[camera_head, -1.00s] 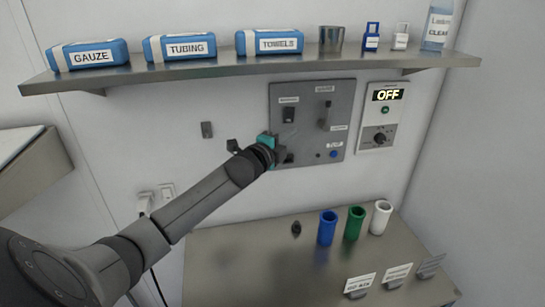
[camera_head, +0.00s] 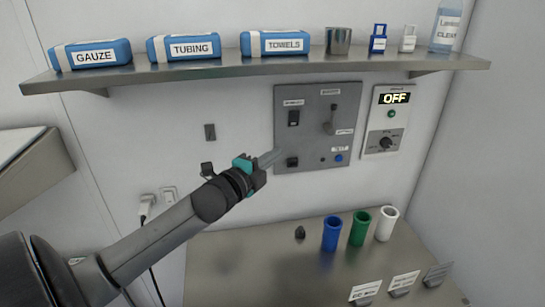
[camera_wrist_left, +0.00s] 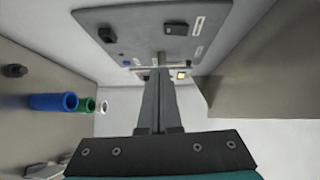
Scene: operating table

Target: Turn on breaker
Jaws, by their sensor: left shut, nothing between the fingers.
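A grey panel (camera_head: 311,90) on the back wall has a black rocker switch (camera_head: 294,118) at upper left, a lever (camera_head: 329,123) at upper right, a lower black switch (camera_head: 292,162) and a blue button (camera_head: 339,157). Which of these is the breaker is not readable. A white box beside it has a display (camera_head: 394,98) reading OFF. My left gripper (camera_head: 274,157) is shut and empty, its tips by the panel's lower left edge. In the left wrist view its shut fingers (camera_wrist_left: 158,95) point toward the panel (camera_wrist_left: 128,22); contact cannot be told. My right gripper is not in view.
A steel shelf (camera_head: 200,72) with labelled packs and bottles runs above the panel. Below, a metal table (camera_head: 255,255) holds blue (camera_head: 331,234), green (camera_head: 360,229) and white (camera_head: 386,224) cups and label cards. Wall to the panel's left is mostly free.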

